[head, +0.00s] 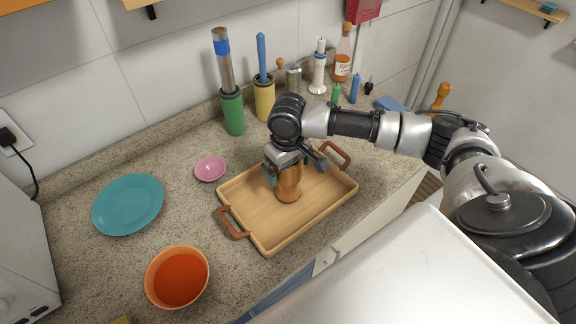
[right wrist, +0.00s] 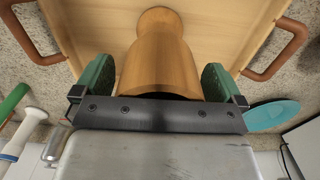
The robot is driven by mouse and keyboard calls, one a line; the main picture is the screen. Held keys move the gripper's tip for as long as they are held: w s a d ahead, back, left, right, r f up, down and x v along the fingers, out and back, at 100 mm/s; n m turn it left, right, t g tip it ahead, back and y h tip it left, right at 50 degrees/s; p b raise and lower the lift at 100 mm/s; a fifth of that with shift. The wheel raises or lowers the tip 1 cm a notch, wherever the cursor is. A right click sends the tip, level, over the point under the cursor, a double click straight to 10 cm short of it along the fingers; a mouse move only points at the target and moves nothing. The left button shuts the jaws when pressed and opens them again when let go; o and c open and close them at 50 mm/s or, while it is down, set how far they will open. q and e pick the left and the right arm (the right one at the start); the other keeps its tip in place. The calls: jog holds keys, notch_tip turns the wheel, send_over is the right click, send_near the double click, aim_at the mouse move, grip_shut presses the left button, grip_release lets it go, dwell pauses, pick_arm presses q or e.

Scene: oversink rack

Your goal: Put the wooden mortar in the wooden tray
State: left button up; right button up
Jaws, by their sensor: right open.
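The wooden mortar (head: 289,186) stands upright on the floor of the wooden tray (head: 240,191). My right gripper (head: 287,171) is above the mortar with its fingers down on either side of its upper part. In the right wrist view the mortar (right wrist: 160,55) lies between the two green finger pads, with a gap showing at each side, so the gripper (right wrist: 158,82) is open around it. The tray (right wrist: 85,25) shows beneath it there. The mortar's top is hidden by the gripper. My left gripper is not in view.
A pink bowl (head: 210,168), a teal plate (head: 128,204) and an orange bowl (head: 177,278) sit left of the tray. Green (head: 233,112) and yellow (head: 264,97) holders with upright tools stand behind it. Several bottles stand at the back right.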

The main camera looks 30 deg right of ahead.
notch_tip(320, 180, up, 12)
jog(key=b, duration=0.2)
jog(key=shift+r, duration=0.15)
jog(key=shift+s, duration=0.1)
dwell(0.5)
